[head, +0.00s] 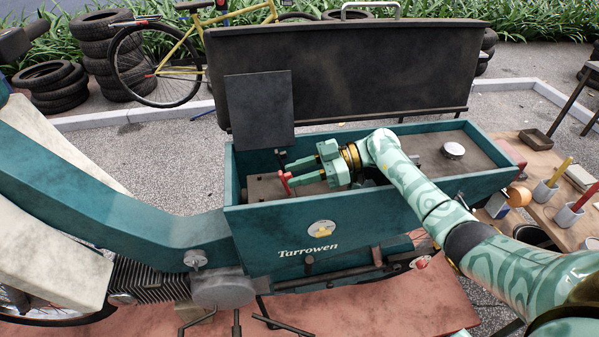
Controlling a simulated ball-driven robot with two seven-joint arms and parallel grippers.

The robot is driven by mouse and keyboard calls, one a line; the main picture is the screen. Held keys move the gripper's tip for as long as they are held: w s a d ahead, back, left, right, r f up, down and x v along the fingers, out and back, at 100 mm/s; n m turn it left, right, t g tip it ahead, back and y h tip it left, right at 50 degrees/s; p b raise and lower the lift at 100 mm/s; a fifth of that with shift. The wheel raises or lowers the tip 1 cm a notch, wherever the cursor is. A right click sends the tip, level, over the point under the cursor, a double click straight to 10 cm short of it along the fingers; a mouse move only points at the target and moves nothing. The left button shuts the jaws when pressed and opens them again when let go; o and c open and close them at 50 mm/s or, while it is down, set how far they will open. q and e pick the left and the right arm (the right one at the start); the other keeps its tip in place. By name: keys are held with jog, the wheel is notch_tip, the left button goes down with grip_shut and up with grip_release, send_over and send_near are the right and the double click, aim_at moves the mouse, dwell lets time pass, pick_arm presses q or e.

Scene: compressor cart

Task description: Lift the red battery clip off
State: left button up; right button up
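The red battery clip (286,182) sits inside the left part of the teal box (270,227) marked Tarrowen, by a brown block (262,188). My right gripper (288,175) reaches into the box from the right. Its two pale green fingers point left and stand apart with a visible gap. Their tips are at the clip, the lower one closest to it. The fingers and wrist hide part of the clip's surroundings, and I cannot see firm contact. My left gripper is out of view.
The box's dark lid (345,75) stands open behind, with a dark panel (259,110) at its left. A round silver cap (453,150) sits on the box's right part. A wooden bench (540,205) with cups stands at right. Stacked tyres (103,50) and a yellow bicycle (185,50) are behind.

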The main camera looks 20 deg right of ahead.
jog(key=v, duration=0.7)
jog(key=shift+d+b, duration=0.25)
jog(key=shift+b, duration=0.2)
jog(key=shift+r, duration=0.15)
